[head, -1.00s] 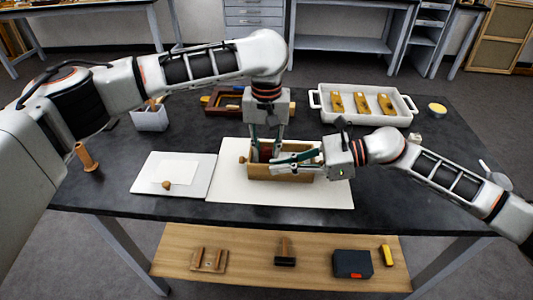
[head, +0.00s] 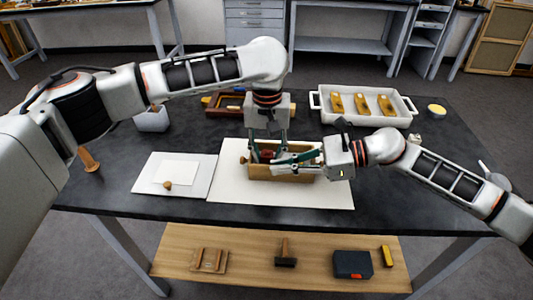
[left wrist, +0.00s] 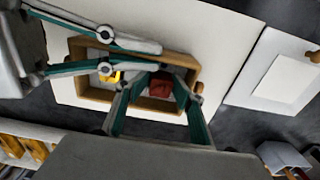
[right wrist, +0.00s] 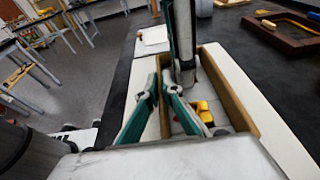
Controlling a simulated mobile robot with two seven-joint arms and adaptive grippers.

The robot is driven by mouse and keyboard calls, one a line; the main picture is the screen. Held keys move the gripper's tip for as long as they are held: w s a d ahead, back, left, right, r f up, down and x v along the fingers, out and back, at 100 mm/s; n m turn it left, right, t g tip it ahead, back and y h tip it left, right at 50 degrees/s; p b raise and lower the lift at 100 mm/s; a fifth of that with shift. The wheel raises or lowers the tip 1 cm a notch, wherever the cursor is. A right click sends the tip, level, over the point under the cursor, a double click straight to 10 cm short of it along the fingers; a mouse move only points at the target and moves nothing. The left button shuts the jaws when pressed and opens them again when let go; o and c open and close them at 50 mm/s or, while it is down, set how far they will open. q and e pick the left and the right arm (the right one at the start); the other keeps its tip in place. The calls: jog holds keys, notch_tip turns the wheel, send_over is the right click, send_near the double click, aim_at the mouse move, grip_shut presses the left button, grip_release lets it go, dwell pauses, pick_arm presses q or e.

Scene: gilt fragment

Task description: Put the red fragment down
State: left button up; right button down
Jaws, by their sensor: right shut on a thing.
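The red fragment (left wrist: 160,86) lies inside the wooden box (left wrist: 186,60), at its end away from my right arm. In the head view it shows as a small red patch (head: 268,155). My left gripper (head: 268,146) points down over the box, its fingers spread apart on either side of the red fragment; they look clear of it. My right gripper (right wrist: 160,82) is shut on the box's near long wall (right wrist: 164,112). A yellow piece (right wrist: 203,111) is also in the box. The box stands on a white board (head: 230,188).
A smaller white board (head: 145,180) with a pale sheet and a wooden knob lies left. A white tray (head: 364,118) with several gilt pieces stands at back right. A brown frame tray (head: 222,111) sits behind my left gripper, and a wooden-handled tool (head: 88,158) stands at far left.

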aim_at(267, 153)
pick_arm(q)
jog(key=shift+s+a+f, duration=0.1)
jog(key=shift+a+f, duration=0.1)
jog(key=shift+f, duration=0.7)
pick_arm(e)
jog(key=shift+s+a+r, duration=0.15)
jog(key=shift+s+r, duration=0.05)
jog(key=shift+s, duration=0.05)
pick_arm(q)
jog(key=shift+r, duration=0.5)
notch_tip(267, 153, up, 13)
pick_arm(e)
jog(key=shift+w+f, duration=0.15)
jog(key=shift+w, duration=0.1)
pick_arm(q)
jog(key=shift+d, duration=0.1)
pick_arm(e)
jog(key=c, duration=2.2)
grip_release()
jog(key=shift+o, duration=0.2)
jog(key=shift+d, duration=0.2)
